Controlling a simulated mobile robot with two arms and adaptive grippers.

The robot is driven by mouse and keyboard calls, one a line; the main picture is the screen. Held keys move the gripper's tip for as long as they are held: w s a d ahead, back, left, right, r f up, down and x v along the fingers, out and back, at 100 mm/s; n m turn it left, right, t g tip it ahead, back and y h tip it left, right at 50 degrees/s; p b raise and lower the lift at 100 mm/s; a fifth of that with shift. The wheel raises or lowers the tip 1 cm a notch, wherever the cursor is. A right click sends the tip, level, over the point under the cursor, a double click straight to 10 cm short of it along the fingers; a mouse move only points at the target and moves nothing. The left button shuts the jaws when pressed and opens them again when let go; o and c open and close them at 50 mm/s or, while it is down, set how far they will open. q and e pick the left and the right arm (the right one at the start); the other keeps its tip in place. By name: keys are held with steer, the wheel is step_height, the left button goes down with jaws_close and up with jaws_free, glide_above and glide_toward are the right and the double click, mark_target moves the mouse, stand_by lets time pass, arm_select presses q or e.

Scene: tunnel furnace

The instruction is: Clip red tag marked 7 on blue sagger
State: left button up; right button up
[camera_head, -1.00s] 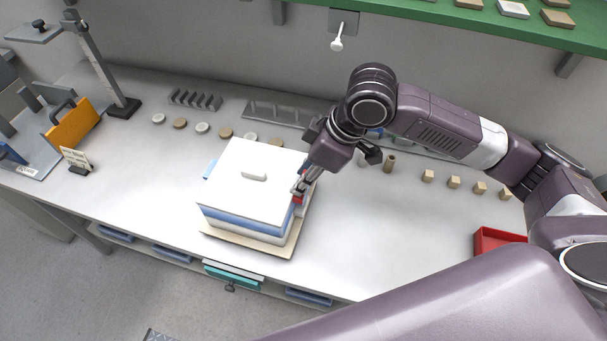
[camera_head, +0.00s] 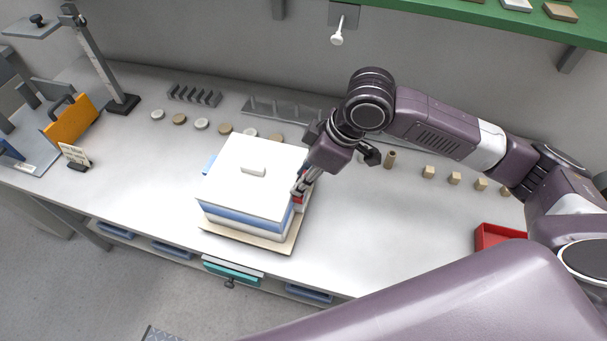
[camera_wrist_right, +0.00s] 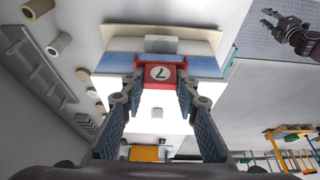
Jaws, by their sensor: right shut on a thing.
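The blue sagger (camera_head: 232,217) is a box with a blue band, pale layers and a white lid with a small knob. It stands on a tan board (camera_head: 275,245). My right gripper (camera_head: 297,191) reaches down to the sagger's right side. In the right wrist view my right gripper (camera_wrist_right: 160,76) is shut on the red tag (camera_wrist_right: 141,72), whose white disc shows a 7. The tag lies against the sagger's blue band (camera_wrist_right: 205,66); whether it grips the wall I cannot tell. A dark gripper (camera_wrist_right: 283,22), apparently my left one, shows at that view's upper right; its opening is unclear.
A blue tab (camera_head: 208,164) sticks out at the sagger's left side. Several discs (camera_head: 202,124) and small blocks (camera_head: 454,178) line the bench behind. A red tray (camera_head: 497,237) lies at the right. The bench is clear between sagger and tray.

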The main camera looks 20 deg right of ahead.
steer(key=shift+s+f, duration=0.1)
steer(key=shift+f, duration=0.15)
steer(key=shift+s+d+f, duration=0.1)
steer(key=shift+s+f, duration=0.1)
steer(key=shift+f, duration=0.05)
steer(key=o, duration=0.7)
steer(key=shift+f, duration=0.1)
steer(key=shift+o, duration=1.4)
steer(key=shift+w, duration=0.15)
steer(key=shift+r, duration=0.3)
steer(key=v, duration=1.1)
steer(key=shift+r, duration=0.4)
